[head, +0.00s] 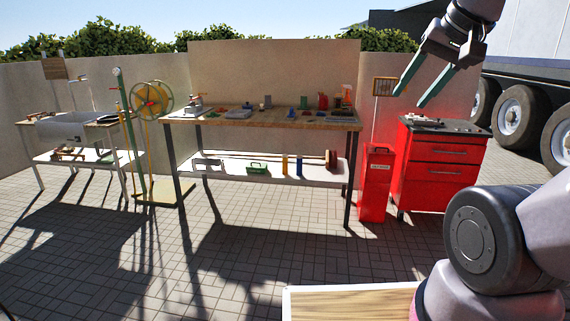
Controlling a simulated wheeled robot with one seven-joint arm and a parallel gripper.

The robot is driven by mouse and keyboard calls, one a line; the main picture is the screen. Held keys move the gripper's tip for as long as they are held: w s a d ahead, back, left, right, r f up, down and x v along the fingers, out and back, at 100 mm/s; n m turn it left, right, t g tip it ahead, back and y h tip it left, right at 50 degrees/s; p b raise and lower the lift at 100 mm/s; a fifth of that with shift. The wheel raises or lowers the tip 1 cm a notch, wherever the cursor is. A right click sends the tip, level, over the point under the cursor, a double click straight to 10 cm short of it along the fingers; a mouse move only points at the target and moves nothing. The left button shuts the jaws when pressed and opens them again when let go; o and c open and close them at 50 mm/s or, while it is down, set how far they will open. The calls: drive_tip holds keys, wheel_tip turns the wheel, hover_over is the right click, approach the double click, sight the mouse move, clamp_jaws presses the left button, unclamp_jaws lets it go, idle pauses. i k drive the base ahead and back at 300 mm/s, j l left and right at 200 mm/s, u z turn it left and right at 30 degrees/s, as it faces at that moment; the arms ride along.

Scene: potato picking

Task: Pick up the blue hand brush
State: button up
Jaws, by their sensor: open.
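My gripper (410,98) is at the upper right, raised in the air, its two green-tipped fingers apart with nothing between them. It appears in front of the wall and the red cabinet. I cannot make out a blue hand brush for certain. A small blue thing (292,113) lies on the wooden top of the long workbench (215,118), but it is too small to tell whether it is the brush. My gripper is well apart from it.
A red cabinet (440,178) and a red bin (376,185) stand right of the workbench. A sink table (75,130) and a yellow hose reel (152,98) stand at left. A wooden board (350,304) is near me. Paved floor before the bench is clear.

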sight(291, 115)
drive_tip(key=i, duration=2.15)
drive_tip(key=i+u, duration=0.2)
drive_tip(key=i, duration=0.3)
drive_tip(key=i+l+u, duration=0.2)
drive_tip(key=i, duration=0.25)
drive_tip(key=i+l+u, duration=0.2)
drive_tip(key=i, duration=0.3)
drive_tip(key=i+l+u, duration=0.2)
drive_tip(key=i, duration=0.25)
drive_tip(key=l, duration=0.1)
